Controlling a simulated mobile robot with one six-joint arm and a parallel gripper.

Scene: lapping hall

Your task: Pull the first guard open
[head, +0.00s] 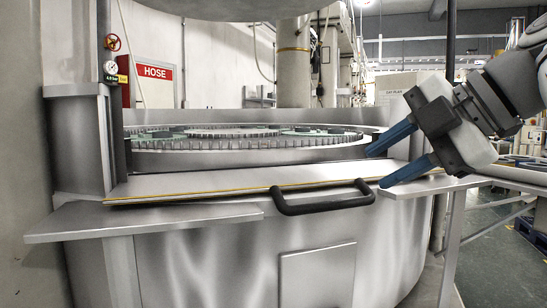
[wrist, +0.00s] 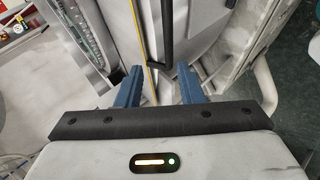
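The guard (head: 190,184) is a long flat metal panel with a yellow-edged strip, along the front of the round lapping machine in the head view. Its black bar handle (head: 325,206) sticks out from the panel's front edge, right of centre. My gripper (head: 375,168) comes in from the right with two blue fingers apart and nothing between them. The fingertips are close to the handle's right end. In the wrist view the handle (wrist: 167,30) lies ahead of my open gripper (wrist: 160,70), roughly in line with the gap. Whether a finger touches the guard I cannot tell.
A toothed ring (head: 230,140) lies behind the panel. A metal ledge (head: 140,222) juts out at the front left, and another shelf (head: 445,184) at the right. A pillar with a gauge (head: 110,67) and a HOSE sign (head: 154,72) stand at left.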

